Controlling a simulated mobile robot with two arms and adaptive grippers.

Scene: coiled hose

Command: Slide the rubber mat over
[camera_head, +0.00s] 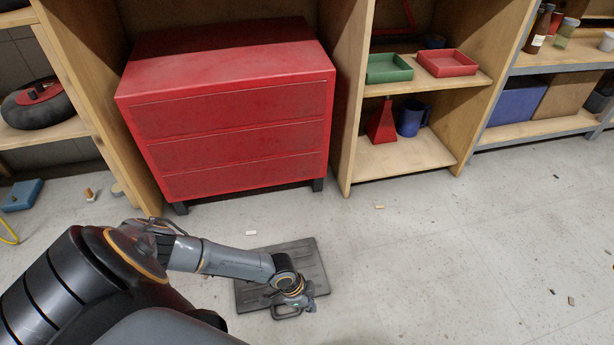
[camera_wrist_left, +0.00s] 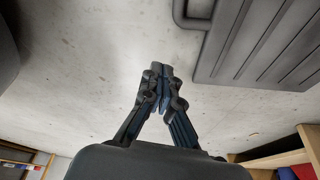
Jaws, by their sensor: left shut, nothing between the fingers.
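The dark grey rubber mat (camera_head: 308,262) lies flat on the floor in front of the red drawer cabinet, with ridges along it. My left arm crosses over the mat and hides part of it. A dark loop like a handle (camera_head: 287,314) shows at the mat's near edge. My left gripper (camera_head: 305,302) is shut and empty near that edge, close to the loop. In the left wrist view its fingers (camera_wrist_left: 161,72) meet over bare floor, with the mat (camera_wrist_left: 265,45) apart to the upper right and the loop (camera_wrist_left: 188,18) at the mat's side. My right gripper does not show.
The red drawer cabinet (camera_head: 235,120) stands behind the mat on short legs. Wooden shelves (camera_head: 405,155) with trays stand right of it. Small scraps (camera_head: 379,206) lie on the floor. A blue block (camera_head: 22,195) lies at the left. The floor right of the mat is mostly clear.

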